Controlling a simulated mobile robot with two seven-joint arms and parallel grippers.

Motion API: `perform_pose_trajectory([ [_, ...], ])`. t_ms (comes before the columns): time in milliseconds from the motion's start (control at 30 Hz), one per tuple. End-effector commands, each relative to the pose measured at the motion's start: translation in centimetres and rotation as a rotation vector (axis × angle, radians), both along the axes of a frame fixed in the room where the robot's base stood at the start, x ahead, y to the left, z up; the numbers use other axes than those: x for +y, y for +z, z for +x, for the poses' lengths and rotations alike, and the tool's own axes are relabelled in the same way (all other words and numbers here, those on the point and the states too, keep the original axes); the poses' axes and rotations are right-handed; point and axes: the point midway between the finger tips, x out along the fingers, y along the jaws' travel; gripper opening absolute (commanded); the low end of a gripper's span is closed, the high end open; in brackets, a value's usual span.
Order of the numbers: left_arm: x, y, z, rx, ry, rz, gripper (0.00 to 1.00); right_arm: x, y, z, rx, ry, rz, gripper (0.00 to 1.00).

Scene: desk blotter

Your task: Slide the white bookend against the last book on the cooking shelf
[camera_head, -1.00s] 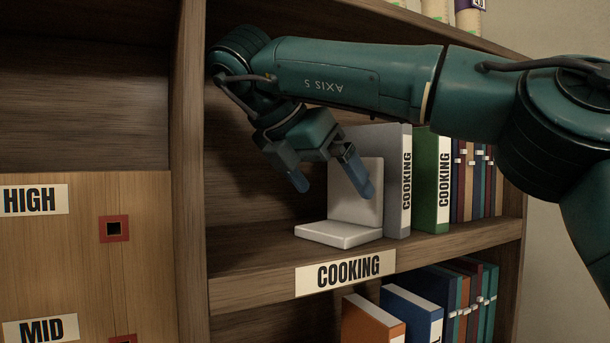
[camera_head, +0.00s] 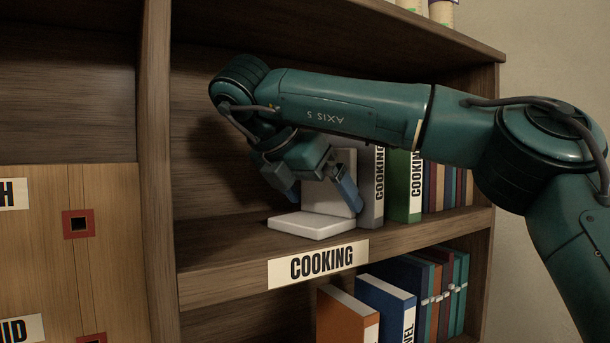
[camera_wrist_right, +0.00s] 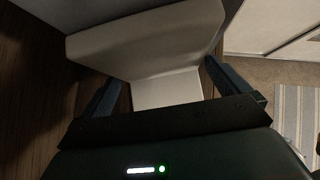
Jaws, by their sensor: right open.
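The white bookend (camera_head: 312,223) stands on the cooking shelf (camera_head: 225,268), its flat base toward the front left and its upright plate behind. The grey cooking book (camera_head: 373,205) is the book nearest to it, just to its right. I cannot tell whether they touch. My right gripper (camera_head: 317,196) is open, pointing down just above the base, and one finger hides part of the upright plate. In the right wrist view the bookend (camera_wrist_right: 165,88) lies between the two fingers of my right gripper (camera_wrist_right: 167,88). My left gripper is not in view.
A green cooking book (camera_head: 406,195) and several thin books (camera_head: 447,188) stand farther right. The shelf is bare left of the bookend, up to the wooden divider (camera_head: 157,170). The "COOKING" label (camera_head: 318,264) is on the shelf edge. More books (camera_head: 347,315) stand below.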

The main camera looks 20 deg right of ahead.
Motion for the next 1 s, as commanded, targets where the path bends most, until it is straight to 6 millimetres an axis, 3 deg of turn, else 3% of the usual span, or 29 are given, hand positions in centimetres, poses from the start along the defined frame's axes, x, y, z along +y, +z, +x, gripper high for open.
perform_pose_trajectory([
  [200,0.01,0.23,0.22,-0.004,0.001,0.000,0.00,-1.03,-1.17,0.46,0.000,0.000,0.000,1.00],
  [500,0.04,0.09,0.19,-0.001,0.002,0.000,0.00,-1.12,-1.25,0.50,-0.001,-0.001,0.000,0.99],
  [1000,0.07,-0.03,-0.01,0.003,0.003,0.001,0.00,-1.11,-1.22,0.48,0.000,0.000,-0.001,0.58],
])
